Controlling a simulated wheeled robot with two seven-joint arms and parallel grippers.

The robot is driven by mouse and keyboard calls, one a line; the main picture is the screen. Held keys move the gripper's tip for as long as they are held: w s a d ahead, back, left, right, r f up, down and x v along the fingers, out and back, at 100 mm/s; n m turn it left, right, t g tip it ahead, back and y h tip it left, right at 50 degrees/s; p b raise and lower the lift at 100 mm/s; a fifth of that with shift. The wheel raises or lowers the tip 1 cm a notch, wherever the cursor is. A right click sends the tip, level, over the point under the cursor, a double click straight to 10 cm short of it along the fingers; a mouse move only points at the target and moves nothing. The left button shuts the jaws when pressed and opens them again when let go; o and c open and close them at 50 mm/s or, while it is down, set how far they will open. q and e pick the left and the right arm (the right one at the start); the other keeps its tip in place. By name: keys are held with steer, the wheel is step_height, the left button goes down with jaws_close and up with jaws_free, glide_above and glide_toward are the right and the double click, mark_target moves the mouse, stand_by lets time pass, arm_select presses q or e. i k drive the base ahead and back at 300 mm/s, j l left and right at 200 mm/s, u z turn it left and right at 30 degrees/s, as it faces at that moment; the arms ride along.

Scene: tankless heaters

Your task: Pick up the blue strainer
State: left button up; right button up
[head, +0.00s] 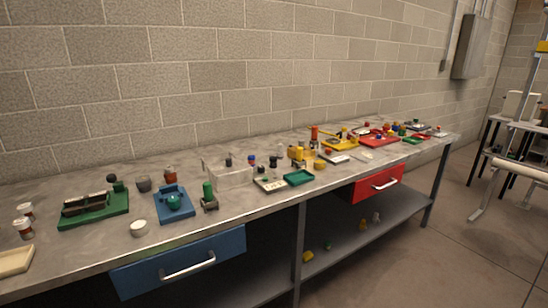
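No blue item is clear enough for me to name it surely as the strainer. A blue square base (180,213) with a rounded teal piece (174,201) on it sits on the left half of the workbench. A small blue item (251,160) stands further back, near a clear box, too small to make out. Neither of my grippers shows in the head view.
The long grey workbench (110,250) runs along a block wall. A green base (97,214) with dark parts is at left, a clear box (232,178) mid-bench, yellow and red trays further right. Blue (182,262) and red (379,183) drawers are under the top.

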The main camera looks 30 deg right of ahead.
mark_target(251, 159)
steer(key=i+l, duration=0.1)
steer(key=l, duration=0.35)
steer(key=l+z, duration=0.1)
steer(key=l, duration=0.3)
steer(key=i+l, duration=0.15)
steer(key=l, duration=0.25)
steer(key=i+l+z, duration=0.1)
steer(key=l, duration=0.35)
steer(key=i+l, duration=0.15)
steer(key=l, duration=0.25)
